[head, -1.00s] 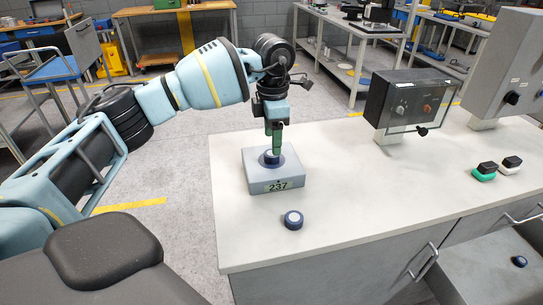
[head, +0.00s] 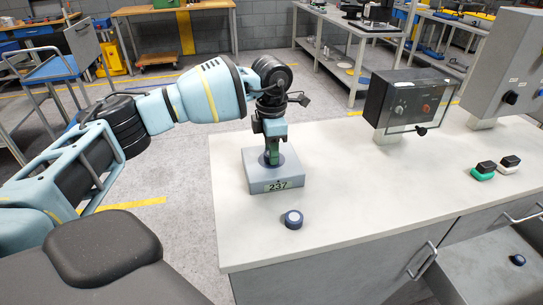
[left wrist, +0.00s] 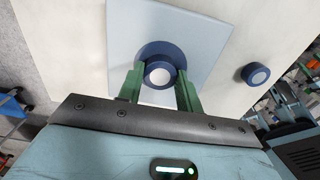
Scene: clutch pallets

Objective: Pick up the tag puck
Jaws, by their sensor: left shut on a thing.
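A grey block (head: 258,178) labelled 237 stands on the white worktop. A dark blue puck with a white top (left wrist: 160,75) sits over a blue round seat (left wrist: 150,50) on the block's top. My left gripper (head: 272,160) points straight down over the block. Its green fingers lie on either side of the puck, shut on it, as the left wrist view shows. In the head view the fingers hide most of this puck. A second blue puck with a white top (head: 293,219) lies on the worktop in front of the block; it also shows in the left wrist view (left wrist: 255,74).
A clear-fronted box (head: 409,103) and a grey cabinet (head: 505,62) stand at the back right. Green-based (head: 483,171) and white-based (head: 508,164) items with black tops lie there. Another dark puck (head: 517,260) lies lower right. The worktop's middle is clear.

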